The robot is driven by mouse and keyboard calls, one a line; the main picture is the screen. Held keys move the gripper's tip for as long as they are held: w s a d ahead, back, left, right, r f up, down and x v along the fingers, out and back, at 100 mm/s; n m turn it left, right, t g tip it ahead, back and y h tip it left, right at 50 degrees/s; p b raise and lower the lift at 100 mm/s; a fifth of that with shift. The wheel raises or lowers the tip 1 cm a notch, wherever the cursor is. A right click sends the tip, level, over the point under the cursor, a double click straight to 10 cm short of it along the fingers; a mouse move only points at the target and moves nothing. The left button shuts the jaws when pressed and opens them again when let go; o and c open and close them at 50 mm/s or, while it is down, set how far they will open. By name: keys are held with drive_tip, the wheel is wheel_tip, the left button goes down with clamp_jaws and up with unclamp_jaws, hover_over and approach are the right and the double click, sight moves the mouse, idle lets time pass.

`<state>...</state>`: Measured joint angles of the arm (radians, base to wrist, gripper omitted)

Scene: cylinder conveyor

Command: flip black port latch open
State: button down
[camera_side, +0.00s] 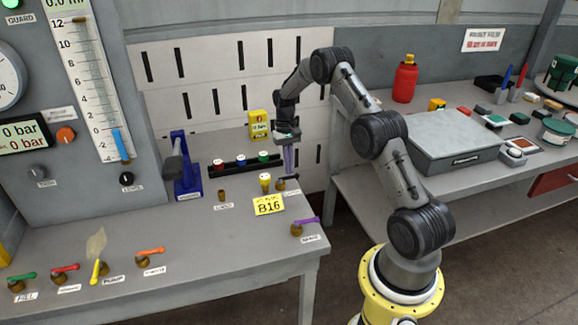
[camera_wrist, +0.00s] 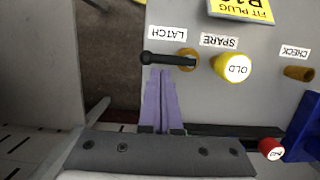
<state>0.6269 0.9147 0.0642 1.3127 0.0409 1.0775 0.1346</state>
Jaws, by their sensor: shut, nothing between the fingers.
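The black latch (camera_wrist: 165,59) is a short bar with a round knob at its left end, lying across in the wrist view beside the LATCH label (camera_wrist: 166,33). Its right end sits at a brass port (camera_wrist: 188,58). In the side view the latch (camera_side: 289,178) is small, on the bench near its right side. My gripper (camera_wrist: 161,74) has its purple fingers together and empty, with the tips right at the bar's near edge. I cannot tell whether they touch it. In the side view my gripper (camera_side: 289,170) points down just above the latch.
The yellow OLD plug (camera_wrist: 236,67) stands close beside the latch, at the SPARE label. The CHECK port (camera_wrist: 298,73) is farther right. A dark rack with coloured caps (camera_side: 242,164) lies behind, and a purple-handled valve (camera_side: 305,223) sits near the bench's front edge.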

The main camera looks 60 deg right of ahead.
drive_tip(key=shift+s+a+m, duration=0.15)
drive_tip(key=shift+s+m, duration=0.3)
drive_tip(key=shift+m, duration=0.65)
drive_tip(key=shift+s+a+m+t+y, duration=0.15)
drive_tip(key=shift+s+m+t+y, duration=0.2)
drive_tip(key=shift+m, duration=0.65)
drive_tip(key=m, duration=0.2)
drive_tip(key=s+a+m+t, duration=0.1)
drive_tip(key=m, duration=0.1)
drive_tip(key=shift+s+a, duration=0.15)
drive_tip(key=shift+s, duration=0.05)
drive_tip(key=m, duration=0.2)
drive_tip(key=a+m, duration=0.1)
drive_tip(key=m, duration=0.1)
drive_tip(key=a+m+t, duration=0.1)
drive_tip(key=shift+s+m, duration=0.4)
drive_tip(key=m, duration=0.1)
drive_tip(key=a+m, duration=0.1)
drive_tip(key=m, duration=0.1)
drive_tip(key=shift+a+t, duration=0.1)
drive_tip(key=shift+t, duration=0.25)
drive_tip(key=shift+a, duration=0.15)
drive_tip(key=shift+w+a, duration=0.1)
